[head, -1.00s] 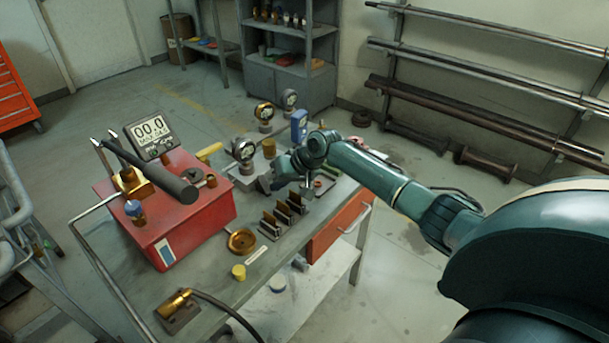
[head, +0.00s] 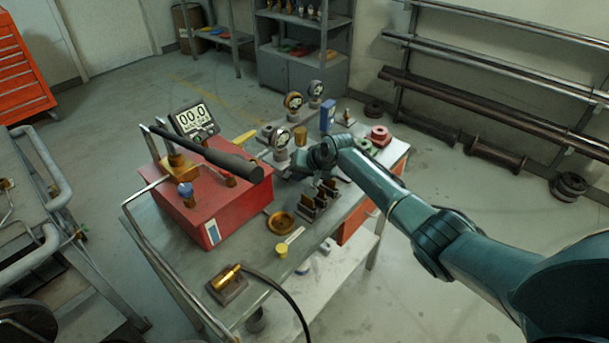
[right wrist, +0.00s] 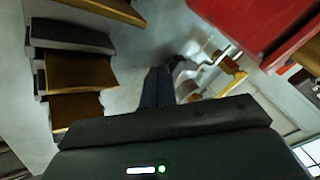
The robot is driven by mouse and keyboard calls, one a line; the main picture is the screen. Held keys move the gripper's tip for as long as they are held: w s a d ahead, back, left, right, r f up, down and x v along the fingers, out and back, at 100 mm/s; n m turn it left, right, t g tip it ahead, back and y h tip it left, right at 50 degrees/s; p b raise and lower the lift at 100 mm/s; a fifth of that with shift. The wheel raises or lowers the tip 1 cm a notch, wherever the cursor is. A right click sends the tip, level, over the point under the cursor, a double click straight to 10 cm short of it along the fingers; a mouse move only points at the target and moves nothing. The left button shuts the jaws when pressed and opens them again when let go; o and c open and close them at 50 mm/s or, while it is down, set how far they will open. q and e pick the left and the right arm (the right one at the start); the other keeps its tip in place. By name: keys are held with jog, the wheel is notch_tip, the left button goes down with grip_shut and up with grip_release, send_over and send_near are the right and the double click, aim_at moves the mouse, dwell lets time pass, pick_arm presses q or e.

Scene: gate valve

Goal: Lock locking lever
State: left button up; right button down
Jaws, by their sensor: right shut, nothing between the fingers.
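A yellow lever (head: 245,137) shows behind the red box (head: 212,230); which part is the locking lever I cannot tell for sure. In the right wrist view a yellow lever (right wrist: 233,84) with a pale metal part lies just beyond my fingers, near the red box (right wrist: 250,25). My left gripper is not in view.
A brass dish (head: 281,223), yellow cap (head: 282,251) and hose fitting (head: 228,280) lie nearer.

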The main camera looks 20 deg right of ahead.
jog(key=shift+w+d, duration=0.1)
jog(key=shift+w+d+b, duration=0.3)
jog(key=shift+w+b, duration=0.3)
jog(key=shift+b, duration=0.4)
jog(key=shift+r, duration=0.1)
